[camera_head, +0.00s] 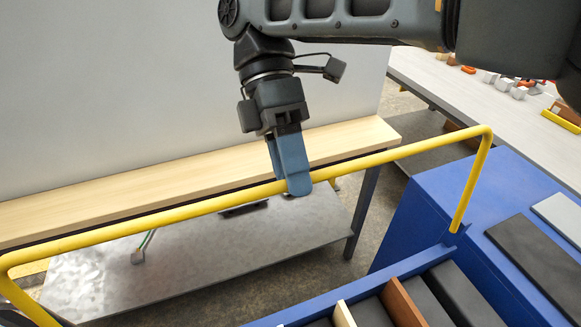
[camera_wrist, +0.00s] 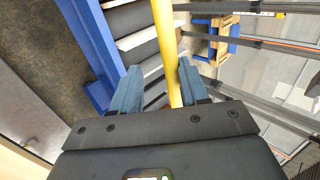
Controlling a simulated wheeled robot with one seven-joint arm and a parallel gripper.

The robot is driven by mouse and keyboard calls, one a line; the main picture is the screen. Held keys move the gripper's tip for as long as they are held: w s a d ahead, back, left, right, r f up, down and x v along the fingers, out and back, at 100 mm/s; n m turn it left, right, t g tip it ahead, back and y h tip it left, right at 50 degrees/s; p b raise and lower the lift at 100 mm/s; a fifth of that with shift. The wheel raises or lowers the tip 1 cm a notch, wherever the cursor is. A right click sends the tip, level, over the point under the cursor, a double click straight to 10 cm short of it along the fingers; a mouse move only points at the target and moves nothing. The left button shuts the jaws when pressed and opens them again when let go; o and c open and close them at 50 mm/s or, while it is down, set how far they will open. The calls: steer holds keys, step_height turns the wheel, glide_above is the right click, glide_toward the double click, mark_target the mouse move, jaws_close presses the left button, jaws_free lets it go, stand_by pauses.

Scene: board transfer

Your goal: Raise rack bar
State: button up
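The yellow rack bar (camera_head: 215,204) runs across the head view, with a bent leg at each end. Its right leg (camera_head: 472,185) goes down to the blue rack (camera_head: 430,215). My gripper (camera_head: 292,184) points down at the middle of the bar, and its blue fingers straddle it. In the wrist view the bar (camera_wrist: 165,40) passes between the two fingers (camera_wrist: 160,90). It lies close to the right finger, with a clear gap to the left finger. The gripper looks open; whether the right finger touches the bar cannot be told.
Dark boards (camera_head: 545,255) lie on and in the blue rack. A wooden shelf edge (camera_head: 100,195) and a metal lower shelf (camera_head: 180,260) stand behind the bar. A bench with small parts (camera_head: 440,85) is at the upper right. Grey floor shows between the benches.

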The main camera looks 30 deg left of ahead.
steer(key=shift+r, duration=0.1)
steer(key=d+r, duration=1)
steer(key=d, duration=0.1)
steer(key=shift+s+d+r+b, duration=0.25)
steer(key=shift+d+r+b, duration=0.1)
steer(key=shift+r+b, duration=0.05)
